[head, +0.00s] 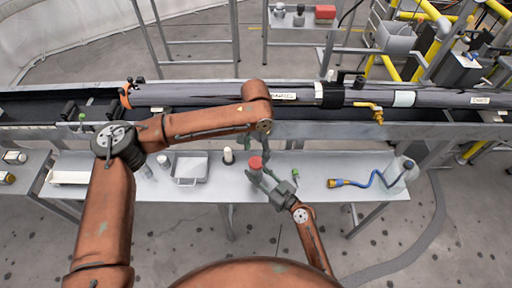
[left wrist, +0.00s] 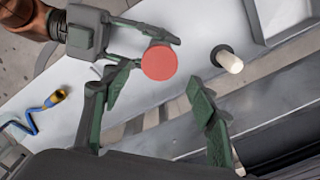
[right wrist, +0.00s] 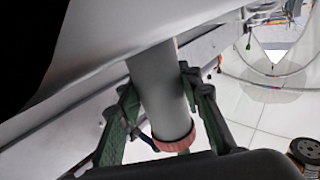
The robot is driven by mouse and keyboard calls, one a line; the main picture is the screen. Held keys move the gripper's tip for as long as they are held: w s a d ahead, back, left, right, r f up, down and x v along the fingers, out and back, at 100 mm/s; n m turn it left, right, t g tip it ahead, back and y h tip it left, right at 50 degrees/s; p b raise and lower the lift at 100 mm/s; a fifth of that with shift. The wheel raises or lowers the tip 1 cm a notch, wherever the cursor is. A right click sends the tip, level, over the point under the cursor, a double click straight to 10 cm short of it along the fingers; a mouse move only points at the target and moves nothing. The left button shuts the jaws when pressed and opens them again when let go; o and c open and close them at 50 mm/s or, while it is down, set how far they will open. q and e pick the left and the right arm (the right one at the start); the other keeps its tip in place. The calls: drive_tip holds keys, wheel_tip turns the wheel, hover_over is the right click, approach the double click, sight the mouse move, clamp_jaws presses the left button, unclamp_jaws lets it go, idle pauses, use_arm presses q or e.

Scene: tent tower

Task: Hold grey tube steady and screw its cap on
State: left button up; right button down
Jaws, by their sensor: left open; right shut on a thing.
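The grey tube (head: 254,176) stands upright on the bench, with the red cap (head: 255,162) on its top end. My right gripper (head: 266,181) is shut around the tube's side; the right wrist view shows the grey tube (right wrist: 158,85) between its fingers and the red cap (right wrist: 175,143) at one end. My left gripper (left wrist: 163,105) is open and empty, above and close to the red cap (left wrist: 160,62); its fingers are apart from the cap. How tightly the cap sits cannot be told.
A dark-based white cylinder (head: 228,156) and a grey tray (head: 189,168) stand left of the tube. A blue hose (head: 370,181) with a yellow end lies to the right. A conveyor (head: 330,130) runs behind the bench.

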sight(256, 161)
use_arm(q)
wheel_tip(256, 161, down, 6)
drive_tip(key=shift+r, duration=0.15)
drive_tip(key=shift+c, duration=0.7)
drive_tip(key=c, duration=1.1)
drive_tip(key=m, duration=0.5)
drive_tip(key=o, duration=1.4)
drive_tip(key=shift+c, duration=0.2)
drive_tip(key=shift+r, duration=0.1)
wheel_tip(256, 161, up, 12)
